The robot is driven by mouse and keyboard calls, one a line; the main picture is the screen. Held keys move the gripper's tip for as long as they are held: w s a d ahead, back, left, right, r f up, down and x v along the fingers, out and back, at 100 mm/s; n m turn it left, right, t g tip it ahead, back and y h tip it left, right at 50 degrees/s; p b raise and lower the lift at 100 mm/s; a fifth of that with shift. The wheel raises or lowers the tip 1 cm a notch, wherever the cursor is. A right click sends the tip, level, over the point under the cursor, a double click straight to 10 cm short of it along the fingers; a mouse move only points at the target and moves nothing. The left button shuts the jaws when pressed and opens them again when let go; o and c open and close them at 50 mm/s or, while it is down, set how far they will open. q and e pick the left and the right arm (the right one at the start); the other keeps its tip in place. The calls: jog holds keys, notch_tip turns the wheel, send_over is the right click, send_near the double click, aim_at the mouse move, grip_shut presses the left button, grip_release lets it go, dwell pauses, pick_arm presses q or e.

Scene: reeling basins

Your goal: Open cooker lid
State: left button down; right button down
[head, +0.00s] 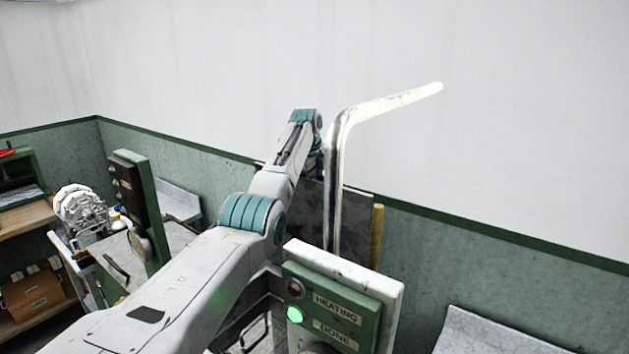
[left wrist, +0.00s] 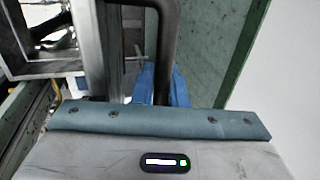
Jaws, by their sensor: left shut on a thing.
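My left arm reaches across the head view from the lower left. Its gripper is hidden there, behind the control box and pipe. In the left wrist view my left gripper (left wrist: 162,82) has blue fingers shut on a dark, bent bar handle (left wrist: 169,40). In the head view a dark grey flat panel (head: 355,203) stands behind the pipe; I cannot tell whether it is the cooker lid. The green control box (head: 340,290) reads HEATING and DONE, and its lower lamp (head: 295,314) glows green. My right gripper is not in view.
A pale metal pipe (head: 334,190) rises near my left forearm and bends right. A yellow rod (head: 376,237) stands beside it. Another green box (head: 138,200) and a wooden shelf (head: 25,218) are at left. A metal-framed opening (left wrist: 42,68) shows in the left wrist view.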

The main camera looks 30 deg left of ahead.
pick_arm(q)
jog(key=shift+s+f, duration=0.1)
jog(key=shift+f, duration=0.15)
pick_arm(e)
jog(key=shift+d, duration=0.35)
